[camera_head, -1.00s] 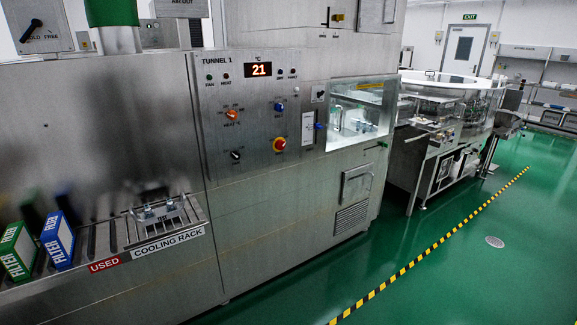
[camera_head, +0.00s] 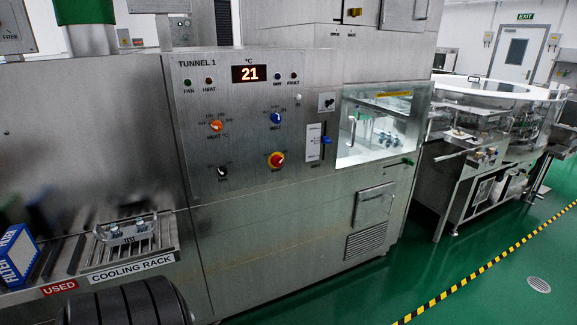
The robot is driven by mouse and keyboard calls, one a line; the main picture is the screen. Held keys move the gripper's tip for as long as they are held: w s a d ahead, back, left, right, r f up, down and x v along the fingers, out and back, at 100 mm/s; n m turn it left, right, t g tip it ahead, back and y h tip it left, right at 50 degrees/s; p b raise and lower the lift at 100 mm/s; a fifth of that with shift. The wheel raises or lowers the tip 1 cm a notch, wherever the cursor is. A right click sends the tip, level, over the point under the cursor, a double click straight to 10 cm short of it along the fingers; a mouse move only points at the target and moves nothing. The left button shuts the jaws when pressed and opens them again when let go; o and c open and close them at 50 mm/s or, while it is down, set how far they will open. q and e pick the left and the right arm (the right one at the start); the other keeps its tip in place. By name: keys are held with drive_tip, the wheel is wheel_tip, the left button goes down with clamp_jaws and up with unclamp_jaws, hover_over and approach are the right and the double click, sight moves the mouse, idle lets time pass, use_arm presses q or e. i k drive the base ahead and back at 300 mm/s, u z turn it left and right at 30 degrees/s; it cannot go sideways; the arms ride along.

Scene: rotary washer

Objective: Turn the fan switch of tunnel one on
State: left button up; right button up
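The Tunnel 1 control panel (camera_head: 250,125) is on the steel machine's front, in the middle of the head view. The small black knob (camera_head: 222,172) at its lower left appears to be the fan switch; its label is too small to read surely. Above are a dark green FAN lamp (camera_head: 188,82), a HEAT lamp (camera_head: 209,81) and a display (camera_head: 250,73) reading 21. An orange HEAT knob (camera_head: 216,126), a blue BELT knob (camera_head: 276,118) and a red-and-yellow rotary switch (camera_head: 277,160) are nearby. Neither gripper shows.
The cooling rack (camera_head: 70,255) juts out at the lower left, with a blue filter box (camera_head: 17,257) at its left end. A glass-windowed chamber (camera_head: 380,125) is right of the panel. The green floor (camera_head: 330,300) is clear in front. A black ribbed part of mine shows at bottom left.

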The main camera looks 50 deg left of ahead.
sight(222, 171)
drive_tip(key=z, duration=0.05)
drive_tip(key=i, duration=1.5)
drive_tip(key=u, duration=0.7)
drive_tip(key=i, duration=0.8)
drive_tip(key=u, duration=1.45)
drive_tip(key=i, duration=0.55)
drive_tip(key=u, duration=0.35)
